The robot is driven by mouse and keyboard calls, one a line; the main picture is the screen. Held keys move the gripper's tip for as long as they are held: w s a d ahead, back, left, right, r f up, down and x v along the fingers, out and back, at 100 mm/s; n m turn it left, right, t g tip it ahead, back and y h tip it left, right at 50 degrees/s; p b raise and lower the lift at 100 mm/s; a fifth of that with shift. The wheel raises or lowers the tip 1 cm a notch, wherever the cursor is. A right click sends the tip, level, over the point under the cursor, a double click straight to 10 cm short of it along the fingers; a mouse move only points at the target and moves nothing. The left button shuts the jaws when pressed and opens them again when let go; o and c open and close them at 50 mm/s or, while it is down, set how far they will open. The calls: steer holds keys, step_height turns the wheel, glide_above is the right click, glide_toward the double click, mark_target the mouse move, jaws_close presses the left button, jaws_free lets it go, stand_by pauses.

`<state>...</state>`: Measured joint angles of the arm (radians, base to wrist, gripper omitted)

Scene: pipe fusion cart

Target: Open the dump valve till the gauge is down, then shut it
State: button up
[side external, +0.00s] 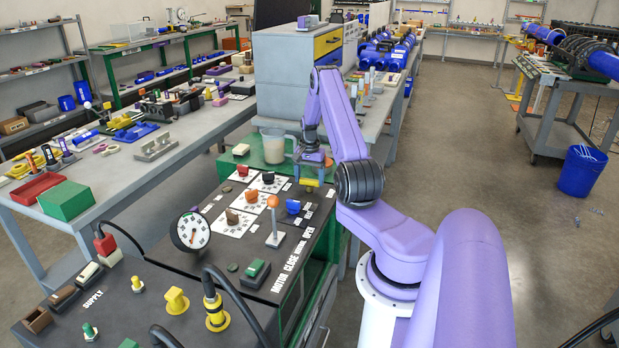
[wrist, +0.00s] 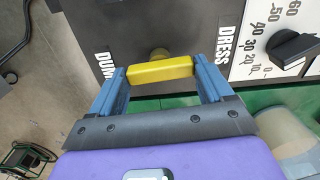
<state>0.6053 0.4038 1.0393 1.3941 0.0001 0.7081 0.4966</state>
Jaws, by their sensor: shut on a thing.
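The dump valve's yellow handle (wrist: 160,71) lies crosswise between the two blue fingers of my gripper (wrist: 162,78) in the wrist view. My gripper is shut on it. A brass-coloured stem (wrist: 159,53) shows behind the handle, at the edge of the dark panel, with "DUM" lettering to its left. In the side external view my gripper (side external: 312,170) is at the panel's far edge, with a bit of the yellow handle (side external: 311,182) showing below it. The round white gauge (side external: 190,231) stands on the panel's near left; its needle is too small to read surely.
A black knob (wrist: 292,47) on a white scale sits right of the handle in the wrist view. An orange-topped lever (side external: 273,220) and several knobs stand on the panel. A clear beaker (side external: 272,146) is on the green surface behind.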

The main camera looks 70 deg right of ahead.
mark_target(309, 180)
steer(key=o, duration=1)
steer(key=shift+c, duration=0.2)
step_height(309, 180, up, 18)
steer(key=shift+f, duration=0.25)
